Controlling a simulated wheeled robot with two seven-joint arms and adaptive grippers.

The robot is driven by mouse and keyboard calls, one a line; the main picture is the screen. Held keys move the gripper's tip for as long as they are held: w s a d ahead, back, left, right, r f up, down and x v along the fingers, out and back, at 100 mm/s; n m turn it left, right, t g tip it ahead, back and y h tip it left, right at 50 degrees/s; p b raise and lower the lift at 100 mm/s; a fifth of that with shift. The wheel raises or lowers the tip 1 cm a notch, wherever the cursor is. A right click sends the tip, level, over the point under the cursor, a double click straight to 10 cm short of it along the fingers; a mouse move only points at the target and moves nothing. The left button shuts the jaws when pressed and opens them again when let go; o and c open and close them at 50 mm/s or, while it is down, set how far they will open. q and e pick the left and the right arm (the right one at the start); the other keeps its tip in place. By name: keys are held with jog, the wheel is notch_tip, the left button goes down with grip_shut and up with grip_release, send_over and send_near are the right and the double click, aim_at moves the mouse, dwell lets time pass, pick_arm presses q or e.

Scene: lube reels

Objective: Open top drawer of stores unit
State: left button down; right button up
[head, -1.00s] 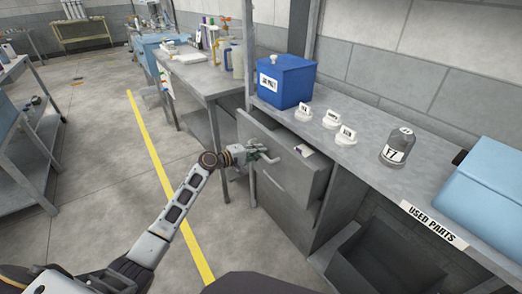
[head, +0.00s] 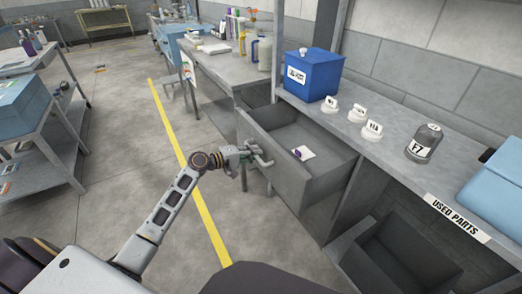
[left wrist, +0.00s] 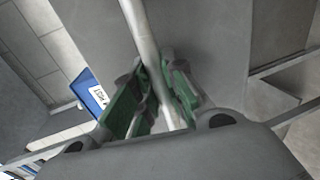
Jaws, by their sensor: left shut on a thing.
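The top drawer (head: 318,176) of the grey stores unit stands pulled out, its inside showing a small white and purple item (head: 302,153). My left gripper (head: 252,158) is at the drawer front, shut on its bar handle (head: 262,156). In the left wrist view the green-padded fingers (left wrist: 155,98) sit on both sides of the light metal handle bar (left wrist: 139,28). The drawer front fills much of that view behind the bar. My right gripper does not show.
On the worktop stand a blue box (head: 311,74), several white labelled pieces (head: 358,113) and a grey capped jar (head: 424,143). An open bin (head: 400,262) sits below the "USED PARTS" label (head: 457,218). Floor is clear along the yellow line (head: 196,195).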

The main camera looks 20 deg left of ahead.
pick_arm(q)
jog(key=shift+s+a+f, duration=0.1)
jog(key=shift+s+a, duration=0.3)
jog(key=shift+s, duration=0.2)
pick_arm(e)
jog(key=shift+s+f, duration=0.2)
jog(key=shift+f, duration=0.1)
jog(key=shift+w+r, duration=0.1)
pick_arm(q)
jog(key=c, duration=1.5)
grip_release()
jog(key=shift+o, duration=0.2)
jog(key=v, duration=1.2)
